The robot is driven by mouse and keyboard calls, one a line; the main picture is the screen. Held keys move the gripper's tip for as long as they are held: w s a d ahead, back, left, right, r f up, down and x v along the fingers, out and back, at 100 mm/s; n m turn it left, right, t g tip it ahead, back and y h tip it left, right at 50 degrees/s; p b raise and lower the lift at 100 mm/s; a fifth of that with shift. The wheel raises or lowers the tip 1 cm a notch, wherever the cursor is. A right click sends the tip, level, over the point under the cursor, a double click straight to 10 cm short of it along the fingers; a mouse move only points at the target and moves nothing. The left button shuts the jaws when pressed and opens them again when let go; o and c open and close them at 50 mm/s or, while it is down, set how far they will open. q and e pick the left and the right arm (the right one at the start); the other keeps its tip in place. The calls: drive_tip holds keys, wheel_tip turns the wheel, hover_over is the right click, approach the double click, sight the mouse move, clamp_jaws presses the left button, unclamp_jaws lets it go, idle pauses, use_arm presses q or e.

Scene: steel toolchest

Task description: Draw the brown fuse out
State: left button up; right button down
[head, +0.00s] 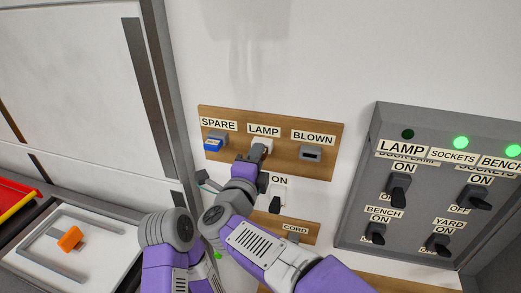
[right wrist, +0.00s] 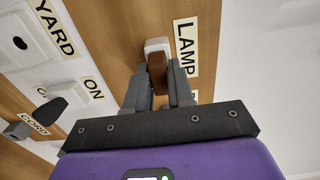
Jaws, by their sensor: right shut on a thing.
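The brown fuse (right wrist: 157,72) sits between the fingers of my right gripper (right wrist: 158,92) in the right wrist view. Its far end meets the white holder (right wrist: 157,45) beside the LAMP label; I cannot tell how deep it sits. In the head view my right gripper (head: 257,158) is at the LAMP holder (head: 262,142), in the middle of the brown board (head: 285,165), and hides the fuse. My right gripper is shut on the fuse.
A blue fuse (head: 213,143) is in the SPARE holder at left, and the BLOWN holder (head: 311,153) is at right. Below are a white ON switch (head: 280,198) and a CORD board (head: 297,231). A grey switch panel (head: 365,150) stands out at right. An orange object (head: 70,239) lies at lower left.

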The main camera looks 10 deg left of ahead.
drive_tip(key=shift+s, duration=0.7)
drive_tip(key=shift+s+b, duration=0.7)
drive_tip(key=shift+s, duration=0.9)
